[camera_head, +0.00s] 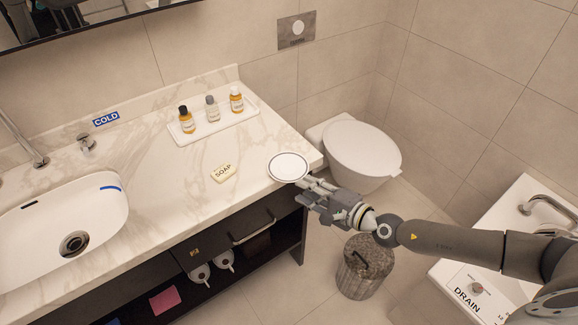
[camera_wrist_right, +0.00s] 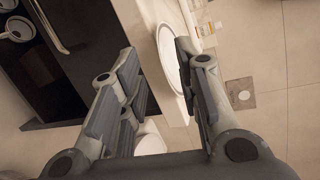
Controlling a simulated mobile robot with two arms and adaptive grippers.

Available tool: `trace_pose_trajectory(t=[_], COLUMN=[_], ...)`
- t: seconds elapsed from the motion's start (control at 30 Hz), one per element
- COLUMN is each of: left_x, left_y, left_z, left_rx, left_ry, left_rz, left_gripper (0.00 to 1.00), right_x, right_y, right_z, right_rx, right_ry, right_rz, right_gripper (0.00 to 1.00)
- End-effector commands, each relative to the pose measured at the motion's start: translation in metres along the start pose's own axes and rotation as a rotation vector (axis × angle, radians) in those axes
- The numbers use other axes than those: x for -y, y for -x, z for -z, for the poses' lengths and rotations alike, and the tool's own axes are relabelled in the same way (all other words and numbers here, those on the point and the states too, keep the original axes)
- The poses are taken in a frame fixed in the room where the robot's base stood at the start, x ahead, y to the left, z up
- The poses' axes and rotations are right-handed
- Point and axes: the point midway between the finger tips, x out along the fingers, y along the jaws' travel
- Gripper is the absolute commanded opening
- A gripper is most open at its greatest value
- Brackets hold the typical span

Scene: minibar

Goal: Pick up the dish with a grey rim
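The dish (camera_head: 288,167) is a small round white plate with a thin dark grey rim. It lies at the front right corner of the marble counter in the head view. My right gripper (camera_head: 312,185) is just right of and in front of the dish at the counter edge. In the right wrist view, the gripper (camera_wrist_right: 158,52) has its fingers spread wide apart. The dish (camera_wrist_right: 171,62) shows in the gap there, nearer the right finger, which hides part of it. I cannot tell whether a finger touches it. My left gripper is not in view.
A bar of soap (camera_head: 223,173) lies left of the dish. A white tray (camera_head: 233,127) with three small bottles stands behind. A sink (camera_head: 60,225) is at the left. A toilet (camera_head: 360,150) and a lidded bin (camera_head: 361,270) stand right of the counter.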

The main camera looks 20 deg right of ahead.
Motion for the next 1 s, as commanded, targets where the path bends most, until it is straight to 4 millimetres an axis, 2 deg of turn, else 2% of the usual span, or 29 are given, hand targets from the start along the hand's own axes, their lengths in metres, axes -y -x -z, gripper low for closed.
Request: trace_pose_trajectory(t=[0.23,0.5,0.8,1.0], left_x=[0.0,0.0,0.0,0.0], left_y=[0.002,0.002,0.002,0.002], left_z=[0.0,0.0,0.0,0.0], left_rx=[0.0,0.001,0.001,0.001], left_ry=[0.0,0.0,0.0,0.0], left_rz=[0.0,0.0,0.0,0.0], left_gripper=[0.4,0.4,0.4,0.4], right_x=[0.001,0.0,0.0,0.0], right_y=[-0.019,-0.056,-0.061,-0.061], right_z=[0.001,0.004,0.004,0.004], right_rx=[0.001,0.002,0.002,0.002], right_ry=[0.0,0.001,0.001,0.001], right_rz=[0.001,0.0,-0.002,-0.002], right_gripper=[0.31,0.31,0.31,0.06])
